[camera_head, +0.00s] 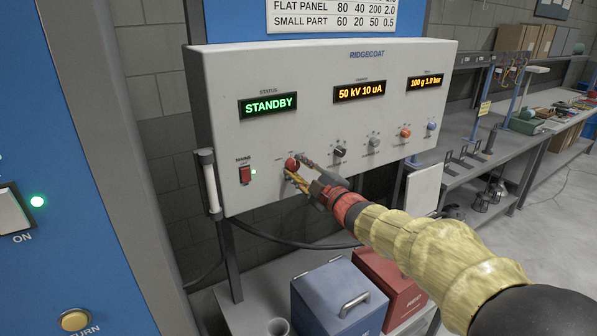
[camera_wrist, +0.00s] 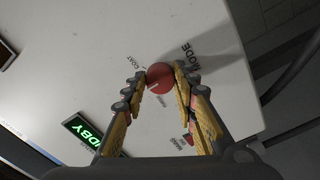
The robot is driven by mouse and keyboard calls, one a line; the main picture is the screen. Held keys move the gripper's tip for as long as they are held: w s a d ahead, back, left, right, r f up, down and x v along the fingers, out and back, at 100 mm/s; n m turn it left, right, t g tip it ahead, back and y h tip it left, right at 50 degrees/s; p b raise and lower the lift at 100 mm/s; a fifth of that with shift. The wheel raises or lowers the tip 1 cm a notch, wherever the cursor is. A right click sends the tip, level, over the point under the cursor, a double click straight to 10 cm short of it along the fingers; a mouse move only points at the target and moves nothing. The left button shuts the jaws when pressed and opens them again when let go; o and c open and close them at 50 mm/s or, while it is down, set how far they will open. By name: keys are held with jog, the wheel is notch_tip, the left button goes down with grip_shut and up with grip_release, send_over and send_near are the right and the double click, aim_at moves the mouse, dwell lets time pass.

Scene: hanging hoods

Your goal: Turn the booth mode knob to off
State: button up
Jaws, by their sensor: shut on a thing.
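The mode knob is a round red knob (camera_head: 291,164) at the lower left of the white RIDGECOAT control panel (camera_head: 225,120). In the wrist view the red knob (camera_wrist: 160,77) sits between the fingertips, beside the printed word MODE, with smaller labels around it. My gripper (camera_head: 298,166) reaches it from the lower right and is shut on it; the gripper's yellow fingers (camera_wrist: 160,84) flank the knob in the wrist view. The status display (camera_head: 268,106) reads STANDBY in green. The knob's exact pointer direction is hard to make out.
Black, grey, orange and blue knobs (camera_head: 405,132) sit to the right on the panel. A red switch (camera_head: 245,175) is at its left. Blue and red bins (camera_head: 340,297) stand below. A blue cabinet (camera_head: 75,130) is at left, a workbench (camera_head: 462,128) at right.

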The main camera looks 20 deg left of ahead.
jog(key=shift+f, duration=0.15)
jog(key=o, duration=1.2)
jog(key=shift+c, duration=0.2)
jog(key=v, duration=1.2)
